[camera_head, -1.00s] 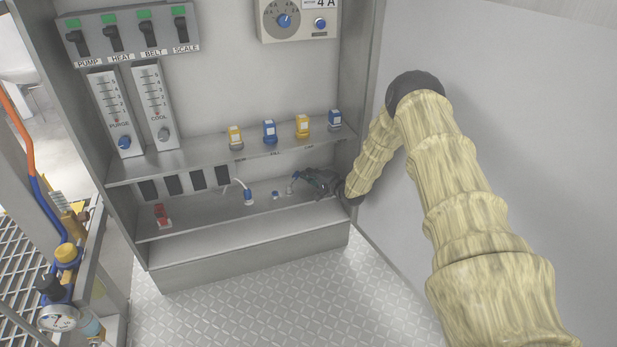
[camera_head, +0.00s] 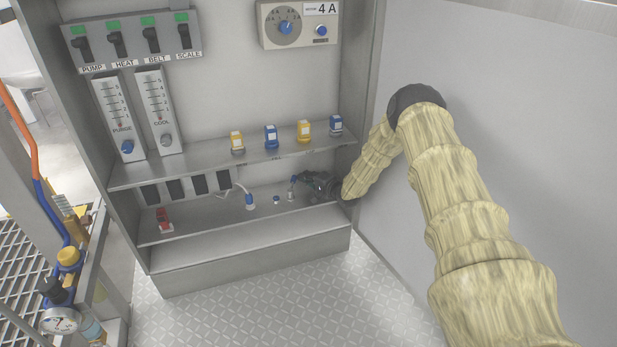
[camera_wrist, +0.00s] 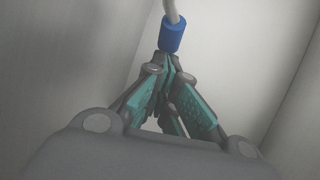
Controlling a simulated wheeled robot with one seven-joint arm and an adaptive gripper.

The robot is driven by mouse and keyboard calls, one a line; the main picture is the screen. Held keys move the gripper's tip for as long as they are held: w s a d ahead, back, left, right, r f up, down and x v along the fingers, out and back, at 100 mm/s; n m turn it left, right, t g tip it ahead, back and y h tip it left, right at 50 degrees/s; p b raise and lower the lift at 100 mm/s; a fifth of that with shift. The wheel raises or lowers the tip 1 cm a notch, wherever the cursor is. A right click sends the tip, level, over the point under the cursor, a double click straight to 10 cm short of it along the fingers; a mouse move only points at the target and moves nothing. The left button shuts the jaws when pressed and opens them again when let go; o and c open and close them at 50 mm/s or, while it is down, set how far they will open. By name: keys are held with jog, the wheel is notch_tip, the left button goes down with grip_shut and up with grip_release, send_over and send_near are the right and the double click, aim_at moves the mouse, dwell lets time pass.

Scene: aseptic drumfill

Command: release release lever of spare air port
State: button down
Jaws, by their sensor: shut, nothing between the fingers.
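My gripper (camera_head: 305,181) is low at the right end of the cabinet's lower shelf. In the wrist view its teal-padded fingers (camera_wrist: 168,68) are shut together with nothing between them. A blue cylindrical fitting on a grey tube (camera_wrist: 172,33) shows just beyond the fingertips; whether they touch it I cannot tell. In the head view a small upright fitting (camera_head: 291,194) stands just left of the fingers. Left of it are a small blue-topped port (camera_head: 276,201) and a blue connector with a white hose (camera_head: 250,202). I cannot make out a separate release lever.
An upper shelf (camera_head: 200,165) above my gripper carries yellow and blue pieces (camera_head: 304,131). A red piece (camera_head: 164,220) sits at the lower shelf's left. The cabinet's right wall stands close to my arm. The lower shelf's middle left is clear.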

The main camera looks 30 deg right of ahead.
jog(key=shift+w+a+r, duration=0.4)
jog(key=shift+w+r, duration=0.2)
jog(key=shift+r, duration=0.45)
notch_tip(320, 180, up, 8)
jog(key=s, duration=0.1)
jog(key=shift+d, duration=0.45)
jog(key=shift+s+f, duration=0.1)
